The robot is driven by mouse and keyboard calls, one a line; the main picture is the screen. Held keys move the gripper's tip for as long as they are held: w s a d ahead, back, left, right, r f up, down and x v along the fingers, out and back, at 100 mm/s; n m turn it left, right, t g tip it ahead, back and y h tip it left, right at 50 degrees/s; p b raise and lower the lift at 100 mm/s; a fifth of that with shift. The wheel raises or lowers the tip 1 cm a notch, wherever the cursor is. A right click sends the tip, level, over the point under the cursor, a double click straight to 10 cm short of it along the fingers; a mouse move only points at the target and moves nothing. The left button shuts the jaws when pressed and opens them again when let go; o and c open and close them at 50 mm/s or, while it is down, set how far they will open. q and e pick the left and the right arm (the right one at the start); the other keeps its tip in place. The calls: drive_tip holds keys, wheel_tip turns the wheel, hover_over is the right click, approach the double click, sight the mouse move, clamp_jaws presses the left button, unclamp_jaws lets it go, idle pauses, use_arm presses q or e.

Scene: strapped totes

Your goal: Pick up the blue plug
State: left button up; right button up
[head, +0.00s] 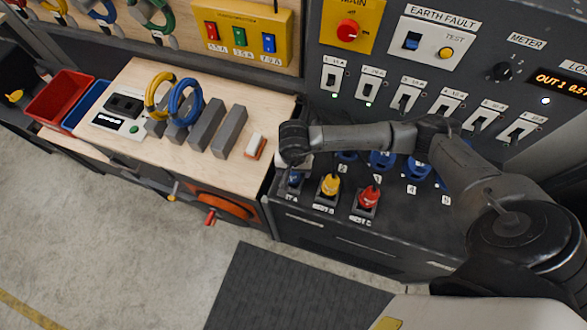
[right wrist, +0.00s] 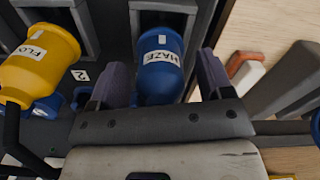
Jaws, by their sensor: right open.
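The blue plug (right wrist: 160,70) carries a white label reading HAZE and sits in a dark holder. In the right wrist view it lies between the two spread fingers of my right gripper (right wrist: 163,72), with a gap showing at the left finger. In the head view the blue plug (head: 295,178) is partly hidden under my right wrist and gripper (head: 294,164), at the left end of the row of plugs on the grey bench. My right gripper is open. My left gripper is not in view.
A yellow plug (head: 330,185) and a red plug (head: 369,196) stand to the right in their holders. Blue sockets (head: 382,160) lie behind, below the switch panel (head: 420,70). A wooden bench (head: 145,80) with grey blocks and a white-orange piece (head: 255,147) is at left.

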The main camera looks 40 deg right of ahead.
drive_tip(key=c, duration=1.1)
drive_tip(key=shift+r, duration=0.1)
